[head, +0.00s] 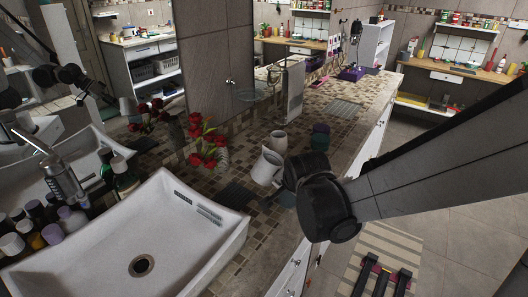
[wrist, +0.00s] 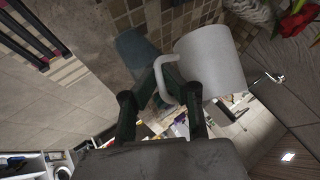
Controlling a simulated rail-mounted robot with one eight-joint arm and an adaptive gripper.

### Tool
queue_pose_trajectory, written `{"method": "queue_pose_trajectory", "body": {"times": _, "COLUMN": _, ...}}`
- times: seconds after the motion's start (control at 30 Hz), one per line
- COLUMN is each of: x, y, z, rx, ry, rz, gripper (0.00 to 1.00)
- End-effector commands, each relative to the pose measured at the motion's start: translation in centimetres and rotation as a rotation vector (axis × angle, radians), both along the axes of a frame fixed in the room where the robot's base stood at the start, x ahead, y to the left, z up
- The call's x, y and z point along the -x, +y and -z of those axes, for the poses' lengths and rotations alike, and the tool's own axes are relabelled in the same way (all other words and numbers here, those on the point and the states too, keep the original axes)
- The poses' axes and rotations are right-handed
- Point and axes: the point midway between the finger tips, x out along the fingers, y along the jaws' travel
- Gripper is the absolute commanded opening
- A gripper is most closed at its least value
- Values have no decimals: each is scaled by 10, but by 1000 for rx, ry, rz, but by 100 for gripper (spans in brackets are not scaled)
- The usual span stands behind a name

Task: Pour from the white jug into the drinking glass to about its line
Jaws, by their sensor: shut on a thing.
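The white jug (head: 266,168) is in the head view, leaning, at the left end of my dark wrist, over the tiled counter. In the wrist view the jug (wrist: 215,62) is close, with its curved handle (wrist: 158,72) between my gripper's fingers. My gripper (wrist: 166,92) is shut on that handle.
A pale grey pot (head: 278,141) stands just behind the jug, with dark cups (head: 320,137) to its right. Red flowers (head: 208,148) stand to the left. A white basin (head: 140,235) and bottles fill the front left. A dark mat (head: 236,195) lies near the basin.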

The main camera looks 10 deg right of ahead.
Motion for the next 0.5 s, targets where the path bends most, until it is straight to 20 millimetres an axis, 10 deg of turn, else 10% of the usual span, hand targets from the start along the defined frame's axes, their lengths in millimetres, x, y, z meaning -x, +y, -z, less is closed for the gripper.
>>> {"method": "queue_pose_trajectory", "body": {"times": 0.5, "x": 0, "y": 2, "z": 8, "rx": -55, "ry": -9, "rz": 0, "gripper": 0}}
